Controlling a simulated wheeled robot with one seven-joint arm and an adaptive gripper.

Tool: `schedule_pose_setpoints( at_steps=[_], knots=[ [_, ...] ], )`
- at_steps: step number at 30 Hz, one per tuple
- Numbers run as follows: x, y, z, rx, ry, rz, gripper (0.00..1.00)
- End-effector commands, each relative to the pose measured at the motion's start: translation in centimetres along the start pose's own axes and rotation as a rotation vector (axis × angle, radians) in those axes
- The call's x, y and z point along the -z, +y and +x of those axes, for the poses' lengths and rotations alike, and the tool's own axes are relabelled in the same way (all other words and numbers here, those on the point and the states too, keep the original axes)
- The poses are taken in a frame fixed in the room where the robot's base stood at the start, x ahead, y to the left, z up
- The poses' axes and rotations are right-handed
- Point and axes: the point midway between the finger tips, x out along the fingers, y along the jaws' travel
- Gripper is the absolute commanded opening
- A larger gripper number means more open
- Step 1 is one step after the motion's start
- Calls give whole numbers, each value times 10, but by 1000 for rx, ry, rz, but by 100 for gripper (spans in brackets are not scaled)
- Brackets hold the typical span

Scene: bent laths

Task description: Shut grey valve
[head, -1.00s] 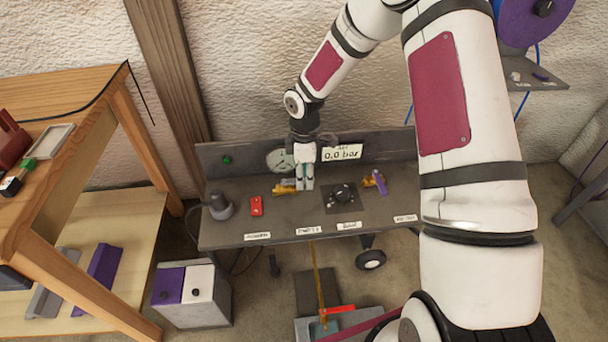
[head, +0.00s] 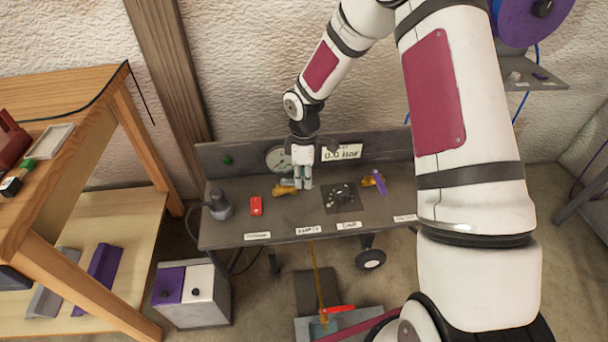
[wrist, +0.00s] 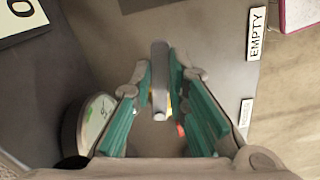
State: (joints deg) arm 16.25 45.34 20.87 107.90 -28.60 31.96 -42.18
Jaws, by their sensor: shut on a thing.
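The grey valve has a brass body (head: 283,191) on the dark bench panel, left of centre in the head view. Its grey lever (wrist: 160,85) lies between my finger pads in the wrist view, pointing up the picture. My gripper (head: 303,184) reaches down from above and is shut on this lever. The fingers hide part of the valve in the head view. In the wrist view only small bits of yellow show beneath the lever.
A purple-handled valve (head: 375,181) stands to the right, past a dark square plate (head: 336,203). A red part (head: 256,206) and a grey round fitting (head: 220,206) are to the left. A gauge (head: 278,158) and a "0.0 bar" display (head: 342,152) stand behind.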

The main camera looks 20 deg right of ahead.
Motion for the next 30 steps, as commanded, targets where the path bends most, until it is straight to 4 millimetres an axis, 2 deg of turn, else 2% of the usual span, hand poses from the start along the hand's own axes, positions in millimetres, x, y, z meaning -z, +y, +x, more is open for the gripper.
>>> schedule_pose_setpoints(
  at_steps=[14,30],
  knots=[
    [6,-24,-1,-1,-1,438,0],
    [24,-45,-1,-2,1,949,0]
  ],
)
